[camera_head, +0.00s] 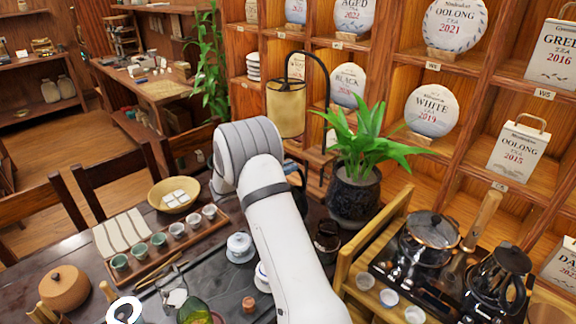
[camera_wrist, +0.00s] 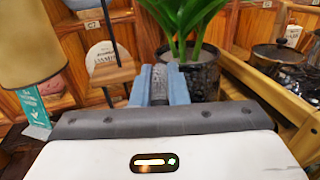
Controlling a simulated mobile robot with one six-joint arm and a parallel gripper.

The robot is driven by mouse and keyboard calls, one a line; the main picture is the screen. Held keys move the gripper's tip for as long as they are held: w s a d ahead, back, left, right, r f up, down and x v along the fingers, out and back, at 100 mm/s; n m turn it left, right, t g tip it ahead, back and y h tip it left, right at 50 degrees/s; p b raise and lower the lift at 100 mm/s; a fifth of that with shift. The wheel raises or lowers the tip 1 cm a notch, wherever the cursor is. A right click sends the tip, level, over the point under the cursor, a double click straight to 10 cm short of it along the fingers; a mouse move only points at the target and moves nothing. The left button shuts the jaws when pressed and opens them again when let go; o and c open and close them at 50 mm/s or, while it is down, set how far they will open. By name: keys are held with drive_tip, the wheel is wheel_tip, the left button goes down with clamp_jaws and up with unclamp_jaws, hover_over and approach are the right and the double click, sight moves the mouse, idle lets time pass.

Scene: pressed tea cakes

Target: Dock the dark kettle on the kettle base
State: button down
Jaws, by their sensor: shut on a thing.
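My gripper (camera_wrist: 160,82) shows blue-grey fingers in the wrist view, closed on a narrow dark piece (camera_wrist: 167,76). The rest of the held thing is hidden, so I cannot tell whether it is the dark kettle. In the head view my white arm covers most of the gripper; a little blue shows beside the plant. A black pot-like vessel with a handle (camera_head: 497,280) stands at the right of the head view. A lidded glass pot (camera_head: 430,240) stands on the dark stove area beside it. I cannot pick out the kettle base.
A potted plant (camera_head: 354,192) stands just right of my gripper, with a dark jar (camera_head: 327,240) in front. A wooden tray of cups (camera_head: 165,250) and a bowl (camera_head: 174,194) lie left. A hanging lamp (camera_head: 286,108) and shelves of tea cakes are behind.

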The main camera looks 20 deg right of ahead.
drive_tip(key=shift+s+d+f+b, duration=0.15)
drive_tip(key=shift+f+b, duration=0.4)
drive_tip(key=shift+f, duration=0.4)
drive_tip(key=shift+w+d+f+b, duration=0.1)
drive_tip(key=shift+f+b, duration=0.4)
drive_tip(key=shift+f, duration=0.95)
drive_tip(key=shift+f+b, duration=0.55)
drive_tip(key=shift+b, duration=0.2)
drive_tip(key=c, duration=1.7)
unclamp_jaws()
drive_tip(key=shift+s, duration=0.1)
drive_tip(key=shift+a+f, duration=0.1)
drive_tip(key=shift+f, duration=0.1)
drive_tip(key=a, duration=1.1)
drive_tip(key=shift+s, duration=0.45)
drive_tip(key=shift+d+r, duration=0.1)
drive_tip(key=shift+r, duration=0.05)
